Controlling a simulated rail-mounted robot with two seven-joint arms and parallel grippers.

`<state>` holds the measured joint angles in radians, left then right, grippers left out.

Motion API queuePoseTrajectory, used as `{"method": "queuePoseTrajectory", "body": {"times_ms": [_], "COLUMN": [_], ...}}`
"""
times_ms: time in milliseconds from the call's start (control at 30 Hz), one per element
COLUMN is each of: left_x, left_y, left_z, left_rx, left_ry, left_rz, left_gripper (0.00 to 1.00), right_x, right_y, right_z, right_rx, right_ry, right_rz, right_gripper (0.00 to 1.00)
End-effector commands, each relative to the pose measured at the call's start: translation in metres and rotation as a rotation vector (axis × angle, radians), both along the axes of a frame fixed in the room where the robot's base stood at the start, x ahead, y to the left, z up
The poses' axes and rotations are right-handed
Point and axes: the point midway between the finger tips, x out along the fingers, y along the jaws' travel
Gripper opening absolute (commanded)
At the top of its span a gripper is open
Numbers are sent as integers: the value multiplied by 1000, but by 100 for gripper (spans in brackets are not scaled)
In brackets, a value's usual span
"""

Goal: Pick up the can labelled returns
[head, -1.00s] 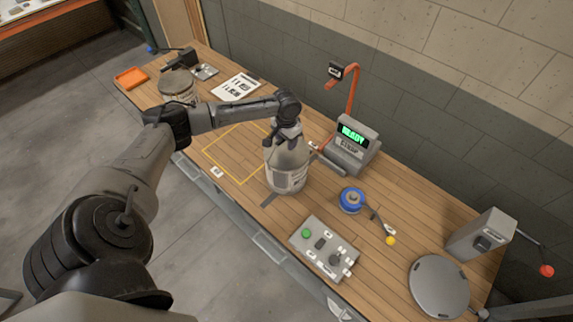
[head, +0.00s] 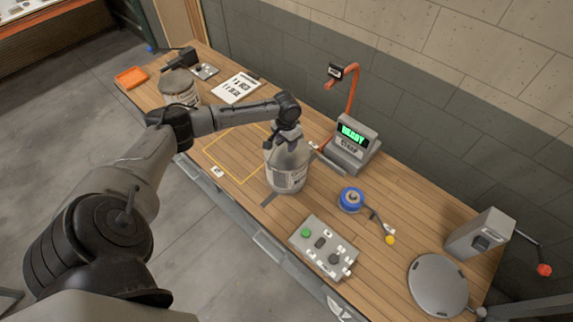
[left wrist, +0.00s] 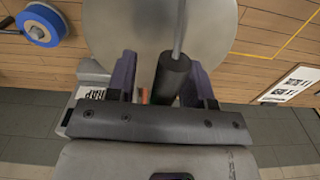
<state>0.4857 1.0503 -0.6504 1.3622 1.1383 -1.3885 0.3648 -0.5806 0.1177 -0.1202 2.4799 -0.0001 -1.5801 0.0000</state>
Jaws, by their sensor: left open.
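A grey metal can (head: 287,172) with a white label stands upright on the wooden bench, below my left gripper. Its label print is too small to read. A similar grey can (head: 180,91) stands at the far left of the bench, its label also unreadable. My left gripper (head: 287,146) is open at the top of the nearer can. In the left wrist view, the open left fingers (left wrist: 165,82) stand on either side of a black handle grip (left wrist: 171,78), above the can's round top (left wrist: 135,30). The handle sits closer to the right finger. My right gripper is not in view.
A strap machine (head: 352,146) with a green lit display stands right of the nearer can. A blue reel (head: 351,200) and a button panel (head: 323,248) lie nearer the front. An orange tray (head: 131,77) is at the far left. A yellow-outlined area (head: 225,155) is mostly clear.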

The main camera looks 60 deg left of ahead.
Motion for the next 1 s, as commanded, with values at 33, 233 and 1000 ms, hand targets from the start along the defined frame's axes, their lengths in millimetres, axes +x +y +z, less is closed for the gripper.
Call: {"method": "queuePoseTrajectory", "body": {"times_ms": [33,233,1000], "left_x": [0,0,0], "left_y": [0,0,0], "left_z": [0,-1,-2], "left_rx": [0,0,-1], "left_ry": [0,0,0], "left_rz": [0,0,0], "left_gripper": [48,48,0], "right_x": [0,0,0], "right_y": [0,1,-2], "right_z": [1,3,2], "right_rx": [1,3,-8], "right_ry": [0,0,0], "right_rz": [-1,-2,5], "right_gripper": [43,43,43]}}
